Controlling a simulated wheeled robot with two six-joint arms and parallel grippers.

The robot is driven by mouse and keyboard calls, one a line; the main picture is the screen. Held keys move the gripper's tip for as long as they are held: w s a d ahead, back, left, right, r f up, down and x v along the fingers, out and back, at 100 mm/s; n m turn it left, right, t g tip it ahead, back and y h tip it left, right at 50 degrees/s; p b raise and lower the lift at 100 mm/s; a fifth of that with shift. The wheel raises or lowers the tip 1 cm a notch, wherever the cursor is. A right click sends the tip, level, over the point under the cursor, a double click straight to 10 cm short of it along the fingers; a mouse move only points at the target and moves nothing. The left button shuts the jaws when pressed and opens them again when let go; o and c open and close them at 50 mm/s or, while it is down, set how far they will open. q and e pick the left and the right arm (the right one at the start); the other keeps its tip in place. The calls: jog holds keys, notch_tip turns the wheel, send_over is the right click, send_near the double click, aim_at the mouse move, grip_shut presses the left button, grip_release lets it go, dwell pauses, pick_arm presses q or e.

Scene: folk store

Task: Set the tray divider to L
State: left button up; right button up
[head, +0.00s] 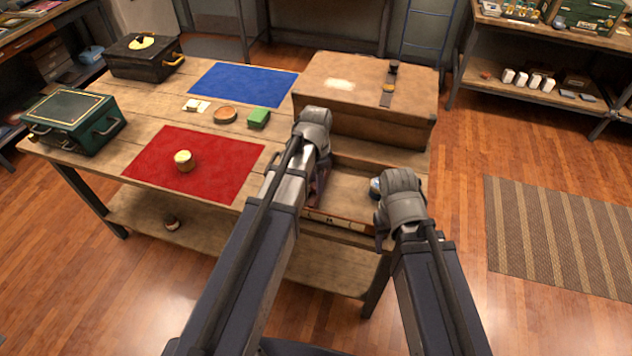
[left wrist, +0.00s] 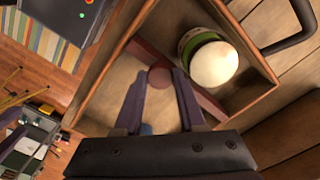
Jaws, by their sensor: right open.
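The wooden tray (head: 340,220) sits at the near right end of the workbench, its front strip carrying small letters too small to read surely. In the left wrist view I look down into the tray (left wrist: 102,98). A reddish divider (left wrist: 205,101) with a round knob (left wrist: 159,78) crosses it diagonally. My left gripper (left wrist: 160,73) has one finger on each side of the knob; whether they press on it I cannot tell. It also shows in the head view (head: 318,185), mostly hidden by its arm. My right gripper (head: 381,238) is open, by the tray's right end.
A jar with a pale lid and green band (left wrist: 208,60) stands in the tray beside the divider. A wooden chest (head: 365,95) stands behind. A red mat (head: 215,180) with a small tin (head: 184,161) and a blue mat (head: 243,84) lie left.

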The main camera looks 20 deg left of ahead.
pick_arm(q)
grip_shut()
dwell(1.0)
